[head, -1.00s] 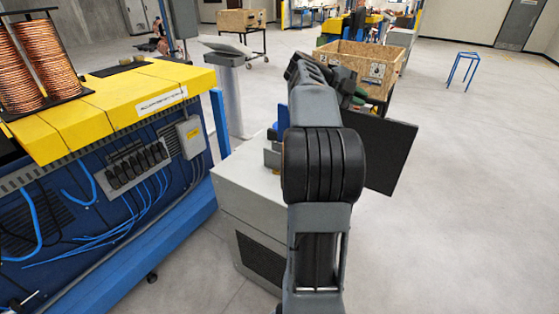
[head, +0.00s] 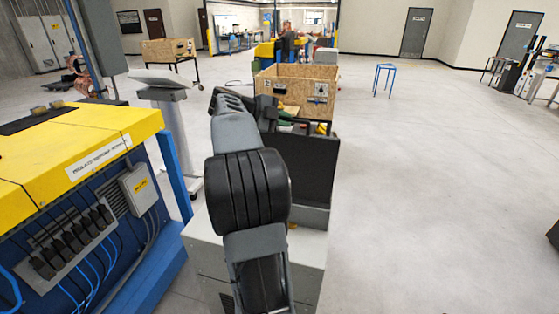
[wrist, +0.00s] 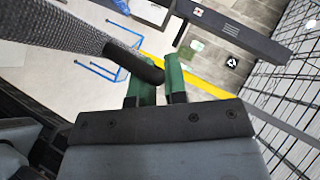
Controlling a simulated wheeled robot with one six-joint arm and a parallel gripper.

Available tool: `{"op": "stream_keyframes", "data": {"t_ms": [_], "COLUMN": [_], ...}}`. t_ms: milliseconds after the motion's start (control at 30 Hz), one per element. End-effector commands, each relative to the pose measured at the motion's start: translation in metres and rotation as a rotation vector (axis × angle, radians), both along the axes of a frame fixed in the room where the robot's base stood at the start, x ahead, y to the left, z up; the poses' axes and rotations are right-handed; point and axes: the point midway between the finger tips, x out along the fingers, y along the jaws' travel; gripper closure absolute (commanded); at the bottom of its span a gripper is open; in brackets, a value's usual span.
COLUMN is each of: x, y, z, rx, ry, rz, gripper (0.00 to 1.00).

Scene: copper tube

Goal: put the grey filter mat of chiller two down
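The grey filter mat (head: 312,172) shows in the head view as a dark flat panel beyond my arm, standing nearly upright. In the wrist view the mat (wrist: 50,30) is a grey textured sheet with a black edge, coming in from the upper left. The black edge ends between the two green fingers of my gripper (wrist: 158,86), which are shut on it. No label for chiller two can be read.
A wooden crate (head: 318,92) stands beyond the mat. A yellow and blue machine (head: 60,150) is close on the left, with a grey pedestal (head: 172,115) behind it. A blue stool frame (head: 385,68) stands farther back. The floor (head: 430,180) on the right is wide and clear.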

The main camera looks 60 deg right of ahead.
Motion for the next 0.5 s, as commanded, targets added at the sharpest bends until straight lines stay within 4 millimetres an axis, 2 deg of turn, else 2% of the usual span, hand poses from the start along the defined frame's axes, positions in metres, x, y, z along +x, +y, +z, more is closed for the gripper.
{"op": "stream_keyframes", "data": {"t_ms": [33,267,500], "x": [0.006,0.004,0.004], "y": [0.0,-0.001,-0.001], "z": [-0.039,-0.053,-0.08], "rx": [0.063,0.054,0.053], "ry": [0.026,0.024,0.023], "rz": [0.008,0.004,0.004], "gripper": [1.0,1.0,1.0]}}
